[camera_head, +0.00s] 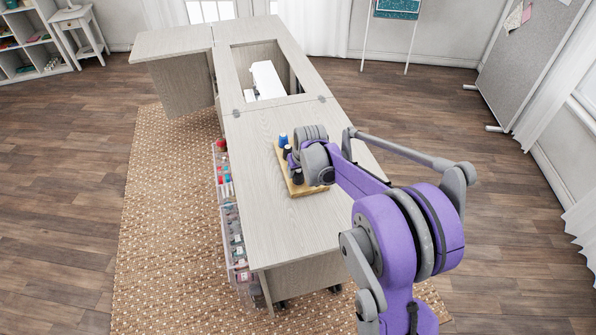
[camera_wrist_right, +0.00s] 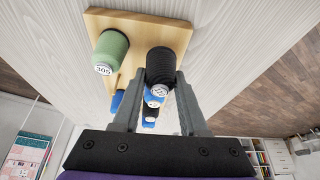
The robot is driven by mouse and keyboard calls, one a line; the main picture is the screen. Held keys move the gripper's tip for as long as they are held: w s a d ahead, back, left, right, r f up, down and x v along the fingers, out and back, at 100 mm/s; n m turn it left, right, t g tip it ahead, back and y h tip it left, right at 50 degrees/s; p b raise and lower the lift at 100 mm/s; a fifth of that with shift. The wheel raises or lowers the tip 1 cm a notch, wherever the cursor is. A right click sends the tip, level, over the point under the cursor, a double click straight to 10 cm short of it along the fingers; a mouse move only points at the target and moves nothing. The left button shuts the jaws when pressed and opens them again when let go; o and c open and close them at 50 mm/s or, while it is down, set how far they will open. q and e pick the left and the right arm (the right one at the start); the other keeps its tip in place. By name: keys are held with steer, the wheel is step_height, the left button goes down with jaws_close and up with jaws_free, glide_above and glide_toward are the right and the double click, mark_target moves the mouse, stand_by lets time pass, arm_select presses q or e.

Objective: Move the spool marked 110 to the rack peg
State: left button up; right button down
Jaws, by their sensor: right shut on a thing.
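The wooden rack (camera_head: 309,191) lies on the cabinet top with several spools on it; it also shows in the right wrist view (camera_wrist_right: 132,22). My right gripper (camera_wrist_right: 161,76) is shut on a black spool (camera_wrist_right: 161,62), with one finger on each side. I cannot read the number on that spool's end, nor tell whether it still touches the rack. A green spool (camera_wrist_right: 112,48) marked 305 stands to its left. Blue spools (camera_wrist_right: 117,101) show lower, partly behind the fingers. In the head view a blue spool (camera_head: 283,140) is at the rack's far end; my arm hides the gripper. My left gripper is not in view.
The cabinet top (camera_head: 265,205) is clear in front of and left of the rack. A white sewing machine (camera_head: 266,79) sits in the opening farther back. Clear bins (camera_head: 236,240) of supplies hang along the cabinet's left side.

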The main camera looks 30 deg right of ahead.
steer(key=shift+c, duration=1.8)
jaws_free()
steer(key=shift+r, duration=0.1)
steer(key=v, duration=1)
steer(key=shift+s+r+p, duration=0.2)
steer(key=shift+r+p, duration=0.1)
steer(key=shift+p, duration=0.1)
steer(key=s+a+p, duration=0.1)
steer(key=s+a, duration=0.3)
steer(key=s, duration=0.4)
steer(key=s+a+f+n+p, duration=0.1)
steer(key=s+a, duration=0.4)
steer(key=s, duration=0.3)
steer(key=s+a+n+t+p, duration=0.1)
steer(key=s+a, duration=0.4)
steer(key=s, duration=0.4)
steer(key=shift+a+f+y+p, duration=0.15)
steer(key=shift+a+y+p, duration=0.05)
steer(key=shift+y+p, duration=0.2)
